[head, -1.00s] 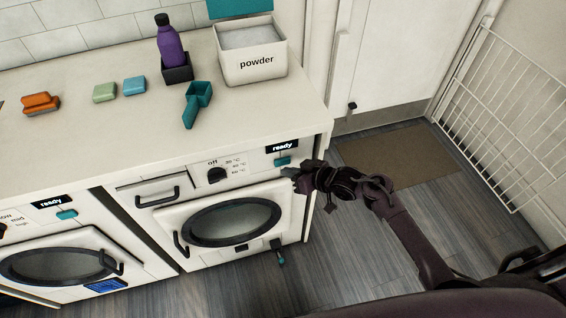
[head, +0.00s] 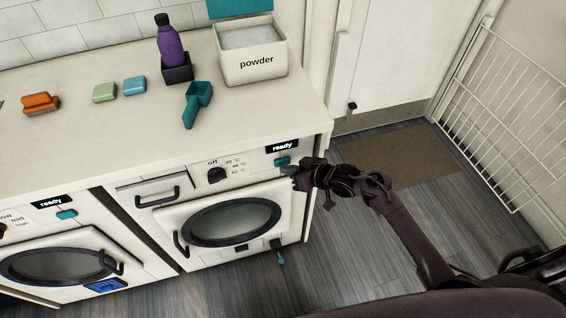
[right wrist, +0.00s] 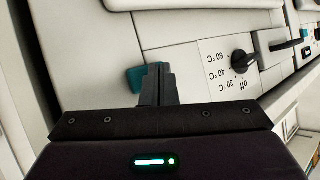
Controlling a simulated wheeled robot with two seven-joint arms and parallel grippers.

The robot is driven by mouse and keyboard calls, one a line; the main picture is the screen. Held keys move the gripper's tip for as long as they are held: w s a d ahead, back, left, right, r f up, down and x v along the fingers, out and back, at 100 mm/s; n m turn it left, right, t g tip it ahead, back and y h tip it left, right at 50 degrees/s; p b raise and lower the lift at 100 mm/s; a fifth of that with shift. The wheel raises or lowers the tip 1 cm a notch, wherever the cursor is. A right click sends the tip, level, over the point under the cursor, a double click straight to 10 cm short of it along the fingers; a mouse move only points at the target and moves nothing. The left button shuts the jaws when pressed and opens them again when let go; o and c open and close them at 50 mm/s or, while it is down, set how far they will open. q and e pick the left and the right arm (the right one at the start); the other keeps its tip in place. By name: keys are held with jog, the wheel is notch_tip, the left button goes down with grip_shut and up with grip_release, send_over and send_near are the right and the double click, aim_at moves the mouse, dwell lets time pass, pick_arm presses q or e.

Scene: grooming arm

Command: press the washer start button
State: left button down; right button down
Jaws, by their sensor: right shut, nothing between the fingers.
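The washer (head: 168,218) is the right-hand machine, with a round door and a dial (head: 217,175) set at off; the dial also shows in the right wrist view (right wrist: 240,61). Its display (head: 282,146) reads "ready". The teal start button (head: 282,161) sits just below the display. My right gripper (head: 289,171) is shut and empty at the panel's right end, just below and right of the button. In the right wrist view the shut fingers (right wrist: 158,84) partly cover the button (right wrist: 133,80). I cannot tell whether they touch it. My left gripper is not in view.
A second machine (head: 25,243) with its own teal button (head: 66,214) stands at the left. The counter (head: 110,125) above holds a powder box (head: 253,72), a teal scoop (head: 196,103) and a purple bottle (head: 170,42). A wire rack (head: 500,110) stands at the right.

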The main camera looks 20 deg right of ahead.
jog(key=shift+w, duration=0.5)
dwell(0.5)
dwell(0.3)
jog(key=shift+s+r, duration=0.1)
jog(key=shift+s, duration=0.25)
jog(key=shift+s+p, duration=0.55)
jog(key=shift+p, duration=0.05)
jog(key=s+p, duration=0.3)
jog(key=s, duration=0.2)
jog(key=shift+d, duration=0.1)
